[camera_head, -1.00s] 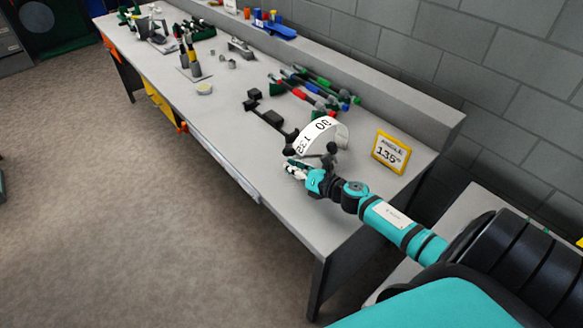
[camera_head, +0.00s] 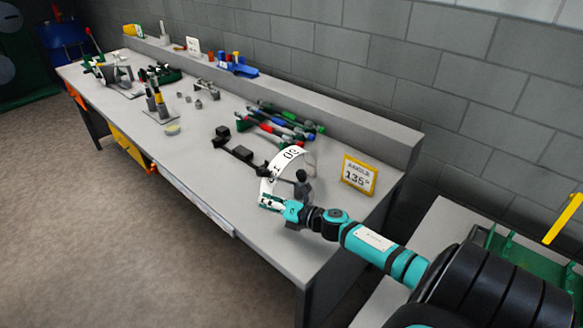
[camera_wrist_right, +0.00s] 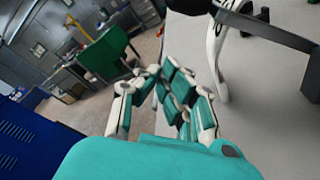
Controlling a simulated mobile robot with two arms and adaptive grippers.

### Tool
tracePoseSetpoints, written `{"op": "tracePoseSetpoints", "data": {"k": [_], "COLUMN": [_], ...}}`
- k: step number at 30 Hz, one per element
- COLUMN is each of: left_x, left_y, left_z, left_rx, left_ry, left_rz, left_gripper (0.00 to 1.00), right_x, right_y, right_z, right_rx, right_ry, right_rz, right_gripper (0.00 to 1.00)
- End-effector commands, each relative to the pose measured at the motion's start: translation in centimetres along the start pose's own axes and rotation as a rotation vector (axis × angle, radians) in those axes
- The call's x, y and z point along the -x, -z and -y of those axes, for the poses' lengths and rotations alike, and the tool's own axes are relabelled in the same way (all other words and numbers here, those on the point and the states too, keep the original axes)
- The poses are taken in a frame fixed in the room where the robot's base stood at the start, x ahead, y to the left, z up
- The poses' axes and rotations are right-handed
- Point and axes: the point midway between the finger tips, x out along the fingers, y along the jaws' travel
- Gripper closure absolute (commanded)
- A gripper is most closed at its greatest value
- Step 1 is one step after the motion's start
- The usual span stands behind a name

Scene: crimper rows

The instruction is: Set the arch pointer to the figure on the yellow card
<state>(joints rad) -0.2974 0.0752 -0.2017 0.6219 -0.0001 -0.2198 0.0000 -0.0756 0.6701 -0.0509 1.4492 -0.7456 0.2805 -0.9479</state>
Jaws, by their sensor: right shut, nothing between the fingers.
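The yellow-framed card (camera_head: 359,175) stands upright at the right of the bench in the head view and reads "ANGLE 135°". The white arch (camera_head: 283,164) with black figures stands to its left; the figures are only partly legible. A dark upright part with a rounded top (camera_head: 302,182) stands at the arch's near side. Which part is the pointer, and its setting, I cannot tell. My right gripper (camera_head: 268,202) is shut and empty at the arch's lower near end. In the right wrist view its fingers (camera_wrist_right: 170,92) are close beside the white arch's edge (camera_wrist_right: 216,60); contact is unclear.
A black bar with blocks (camera_head: 240,153) extends left behind the arch. Several coloured-handled tools (camera_head: 280,125) lie farther back by the ledge. The bench's front strip is mostly clear. A grey brick wall rises behind.

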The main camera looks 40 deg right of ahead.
Motion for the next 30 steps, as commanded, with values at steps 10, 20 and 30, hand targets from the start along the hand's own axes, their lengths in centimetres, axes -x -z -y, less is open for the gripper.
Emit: {"op": "tracePoseSetpoints", "data": {"k": [10, 20, 30], "left_x": [-1.2, -1.6, -1.6], "left_y": [-1.4, 0.5, -0.5], "left_z": [1.3, -0.3, 0.2], "left_rx": [-0.004, 0.003, 0.000], "left_ry": [0.016, -0.003, 0.003], "left_rz": [0.019, -0.011, 0.005], "left_gripper": [0.60, 0.60, 0.60], "right_x": [7.1, 9.7, 9.5], "right_y": [0.0, -0.2, 0.6], "right_z": [0.1, -0.1, -0.6], "right_rx": [0.002, 0.002, -0.170], "right_ry": [0.003, 0.001, 0.053], "right_rz": [-0.003, -0.001, 0.083], "right_gripper": [1.00, 1.00, 1.00]}}
